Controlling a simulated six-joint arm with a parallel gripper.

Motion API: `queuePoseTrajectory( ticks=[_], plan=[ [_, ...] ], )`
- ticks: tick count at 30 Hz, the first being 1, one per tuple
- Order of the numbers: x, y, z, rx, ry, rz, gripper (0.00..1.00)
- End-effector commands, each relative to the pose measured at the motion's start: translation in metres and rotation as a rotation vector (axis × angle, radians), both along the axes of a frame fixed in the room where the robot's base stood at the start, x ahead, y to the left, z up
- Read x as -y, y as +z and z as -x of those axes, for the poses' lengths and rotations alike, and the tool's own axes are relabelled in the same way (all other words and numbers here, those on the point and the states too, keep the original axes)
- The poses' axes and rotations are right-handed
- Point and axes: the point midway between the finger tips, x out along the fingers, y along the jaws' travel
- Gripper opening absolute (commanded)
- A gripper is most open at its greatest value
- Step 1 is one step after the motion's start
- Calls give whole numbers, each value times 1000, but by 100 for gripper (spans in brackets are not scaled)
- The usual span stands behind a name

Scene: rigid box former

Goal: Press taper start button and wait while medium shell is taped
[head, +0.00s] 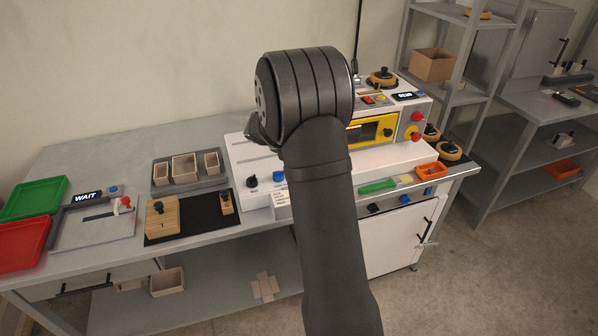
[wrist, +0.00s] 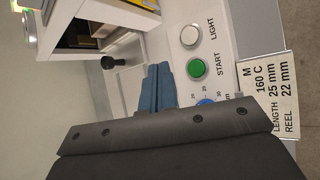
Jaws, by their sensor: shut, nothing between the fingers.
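In the wrist view, the green START button (wrist: 196,68) sits on the white taper panel (wrist: 222,60), to the right of my gripper (wrist: 158,70). The gripper's blue-grey fingers are together and empty, close beside the button and apart from it in the picture; I cannot tell their height above the panel. In the head view, my own arm hides the gripper and the button. The white taper body (head: 255,160) shows around the arm. I cannot make out a medium shell in the taper. Three cardboard shells of different sizes, with a larger one (head: 185,168) in the middle, stand in a grey tray.
A white LIGHT button (wrist: 189,35), a blue dial (wrist: 207,102) and a settings card (wrist: 272,95) are near the START button. A black knob (wrist: 108,62) is left of the fingers. A WAIT sign (head: 87,197) and red and green trays (head: 22,245) lie at the left.

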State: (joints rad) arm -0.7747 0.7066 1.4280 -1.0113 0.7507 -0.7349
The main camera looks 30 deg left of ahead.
Motion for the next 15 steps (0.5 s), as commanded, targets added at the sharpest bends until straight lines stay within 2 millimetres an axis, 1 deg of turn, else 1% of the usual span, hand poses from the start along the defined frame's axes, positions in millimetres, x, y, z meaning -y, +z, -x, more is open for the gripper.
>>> queuePoseTrajectory(
  ticks=[1, 6, 12, 15],
  plan=[
    [0, -9, 1, -3, 0, 2, 0],
    [0, -33, 0, -3, 1, 3, 0],
    [0, -53, 0, -2, 0, 1, 0],
    [0, -58, 0, -1, -1, 0, 0]
  ],
)
